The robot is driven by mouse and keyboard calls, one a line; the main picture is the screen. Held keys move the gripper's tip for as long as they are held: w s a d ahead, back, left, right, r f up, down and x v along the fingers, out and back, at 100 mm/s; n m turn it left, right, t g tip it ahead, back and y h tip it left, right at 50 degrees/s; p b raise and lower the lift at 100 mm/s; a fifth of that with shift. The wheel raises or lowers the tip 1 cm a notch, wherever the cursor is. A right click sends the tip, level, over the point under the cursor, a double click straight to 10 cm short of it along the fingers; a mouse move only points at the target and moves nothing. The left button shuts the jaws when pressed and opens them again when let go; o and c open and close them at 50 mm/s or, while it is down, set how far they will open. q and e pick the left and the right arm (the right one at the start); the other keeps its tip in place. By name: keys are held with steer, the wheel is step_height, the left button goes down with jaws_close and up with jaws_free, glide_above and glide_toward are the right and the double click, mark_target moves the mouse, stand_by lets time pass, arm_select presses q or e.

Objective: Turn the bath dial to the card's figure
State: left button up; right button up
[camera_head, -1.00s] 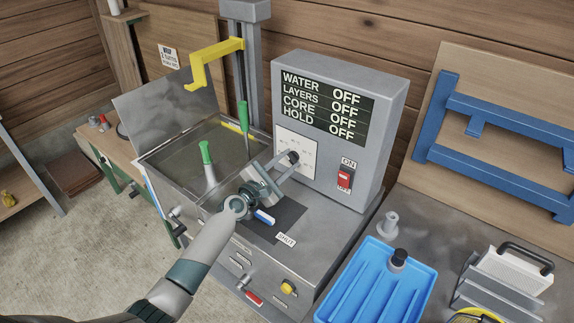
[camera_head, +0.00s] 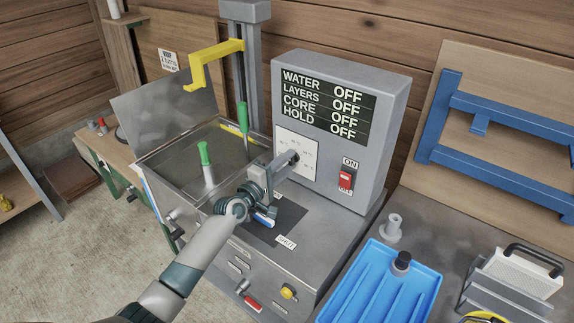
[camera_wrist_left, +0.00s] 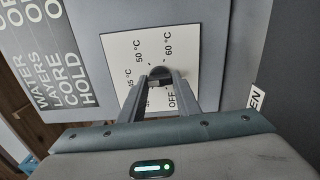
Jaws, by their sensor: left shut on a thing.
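The bath dial (camera_head: 295,157) is a small dark knob on a white plate (camera_head: 285,143) on the grey control box. In the left wrist view, the dial (camera_wrist_left: 160,73) sits between my fingertips. The plate there (camera_wrist_left: 120,48) reads OFF, 50 °C, 60 °C and another, partly covered figure. My left gripper (camera_head: 291,160) is shut on the dial; it also shows in the left wrist view (camera_wrist_left: 160,84). The dial's pointer cannot be made out. A small white card (camera_head: 168,61) hangs on the back board, its text too small to read. My right gripper is out of view.
The display (camera_head: 325,106) shows WATER, LAYERS, CORE and HOLD, all OFF. A red switch (camera_head: 346,179) is right of the dial. An open metal bath (camera_head: 180,158) with green-handled tools is left. A blue tray (camera_head: 380,285) stands front right.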

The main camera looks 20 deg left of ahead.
mark_target(332, 140)
arm_select(q)
steer(key=shift+f+m, duration=0.1)
steer(key=shift+m, duration=0.2)
steer(key=o, duration=1)
steer(key=shift+o, duration=0.2)
step_height(332, 140, up, 4)
steer(key=shift+w+r, duration=0.1)
steer(key=shift+w, duration=0.05)
steer(key=shift+o, duration=1.3)
steer(key=shift+d+r, duration=0.75)
steer(key=shift+d, duration=0.1)
steer(key=s+d+r, duration=0.1)
steer(key=d, duration=0.2)
steer(key=s+d+r, duration=0.1)
steer(key=d+r, duration=0.1)
steer(key=d, duration=0.1)
steer(key=s+d+r, duration=0.1)
steer(key=d+r, duration=0.1)
steer(key=d, duration=0.1)
steer(key=shift+s+d+r+b, duration=0.2)
steer(key=shift+d+b, duration=0.1)
steer(key=shift+b, duration=0.1)
steer(key=shift+c, duration=1.3)
